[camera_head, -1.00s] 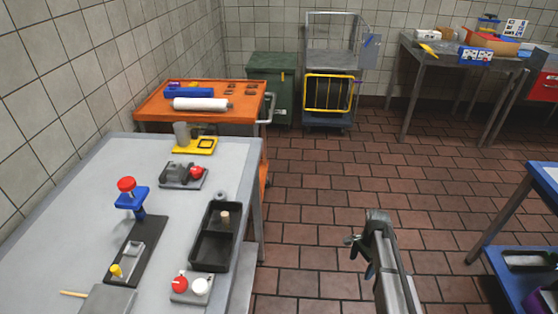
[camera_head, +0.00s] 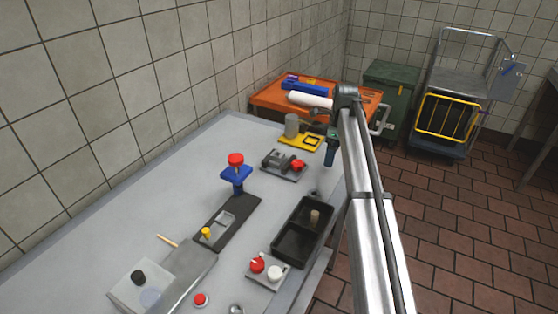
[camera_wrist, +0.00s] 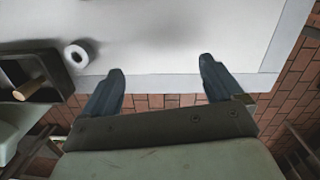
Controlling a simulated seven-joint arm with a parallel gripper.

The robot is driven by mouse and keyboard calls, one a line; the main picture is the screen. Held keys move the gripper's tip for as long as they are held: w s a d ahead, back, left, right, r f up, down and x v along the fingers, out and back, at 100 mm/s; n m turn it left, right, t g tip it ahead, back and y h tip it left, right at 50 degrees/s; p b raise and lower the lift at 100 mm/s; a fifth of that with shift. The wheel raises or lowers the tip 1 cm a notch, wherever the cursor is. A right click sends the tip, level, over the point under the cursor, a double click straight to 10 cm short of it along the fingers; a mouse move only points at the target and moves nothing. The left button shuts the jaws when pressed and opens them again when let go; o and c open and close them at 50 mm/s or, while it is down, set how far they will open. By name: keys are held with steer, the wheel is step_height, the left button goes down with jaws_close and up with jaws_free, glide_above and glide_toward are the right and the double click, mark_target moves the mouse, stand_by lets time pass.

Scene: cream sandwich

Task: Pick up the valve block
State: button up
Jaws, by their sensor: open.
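A dark grey block with a red knob (camera_head: 283,164), which looks like the valve block, sits on the grey table toward its far end. A pale block with a red and a white knob (camera_head: 267,270) stands nearer, in front of the black tray. My gripper (camera_head: 331,150) is above the table's right edge, to the right of the dark grey block. In the wrist view my gripper (camera_wrist: 160,68) is open, with nothing between its fingers. Neither knobbed block shows in the wrist view.
The black tray (camera_head: 282,244) holds a wooden peg, and a small grey ring (camera_wrist: 76,54) lies beside it. A yellow fixture (camera_head: 312,142) with a grey cylinder stands behind the dark grey block. A blue stand with a red knob (camera_head: 236,178) rises to its left.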

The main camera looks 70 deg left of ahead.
step_height(320, 180, up, 9)
steer(key=m, duration=0.2)
glide_above(278, 156)
steer(key=shift+t, duration=0.4)
steer(key=f, duration=0.8)
steer(key=shift+a+f, duration=0.15)
steer(key=shift+a, duration=0.1)
steer(key=shift+w+a+f, duration=0.1)
steer(key=shift+a+f, duration=0.1)
steer(key=shift+f, duration=1.25)
steer(key=shift+w+a+f, duration=0.1)
steer(key=shift+a+f, duration=0.05)
steer(key=shift+f, duration=1.3)
steer(key=shift+c, duration=0.3)
steer(key=c, duration=1.2)
